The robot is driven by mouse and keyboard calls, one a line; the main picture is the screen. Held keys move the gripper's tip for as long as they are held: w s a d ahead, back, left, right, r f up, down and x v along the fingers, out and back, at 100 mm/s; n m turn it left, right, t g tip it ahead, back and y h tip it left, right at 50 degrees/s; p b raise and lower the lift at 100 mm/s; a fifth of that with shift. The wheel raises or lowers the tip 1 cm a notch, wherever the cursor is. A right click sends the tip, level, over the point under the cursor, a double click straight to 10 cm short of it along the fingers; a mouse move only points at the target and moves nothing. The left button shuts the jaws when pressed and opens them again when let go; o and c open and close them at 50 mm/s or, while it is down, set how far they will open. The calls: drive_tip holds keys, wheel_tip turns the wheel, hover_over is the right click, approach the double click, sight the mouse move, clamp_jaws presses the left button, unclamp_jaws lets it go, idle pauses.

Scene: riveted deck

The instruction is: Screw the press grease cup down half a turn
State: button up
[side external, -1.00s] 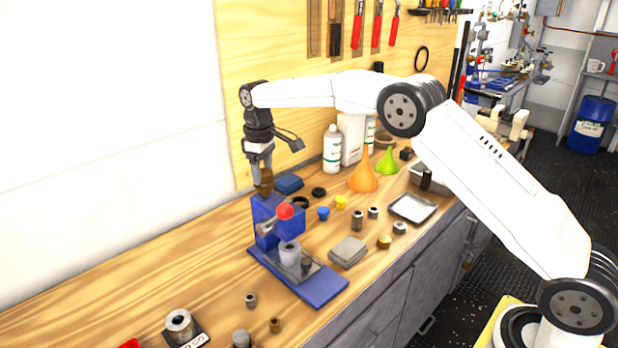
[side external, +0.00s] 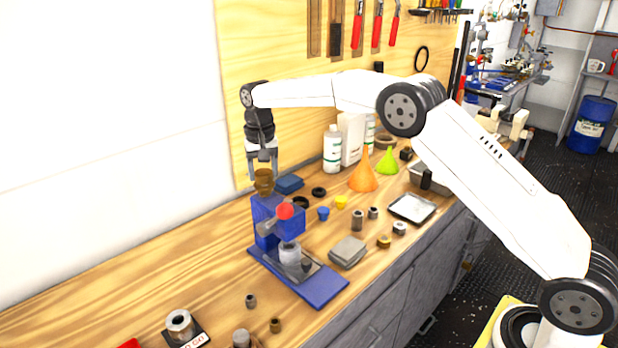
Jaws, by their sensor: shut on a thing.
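The press (side external: 268,213) is a small blue arbor press with a red ball on its lever (side external: 285,211), standing on a blue base plate (side external: 322,286) on the bench. The brass-brown grease cup (side external: 263,184) sits upright at the top of the press. My gripper (side external: 263,176) points straight down over the press and is shut on the grease cup, one finger on each side of it. The joint between cup and press is too small to make out.
The wooden bench (side external: 130,290) is clear to the left of the press. A dark blue block (side external: 289,184) and black rings lie just behind it. An orange funnel (side external: 363,177), a white bottle (side external: 332,150) and several small metal parts stand to the right.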

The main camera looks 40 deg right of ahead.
sight(263, 171)
drive_tip(key=shift+w+r+m, duration=0.1)
drive_tip(key=shift+r+m, duration=0.3)
drive_tip(key=o, duration=1.3)
drive_tip(key=shift+f, duration=0.15)
drive_tip(key=shift+r, duration=3.9)
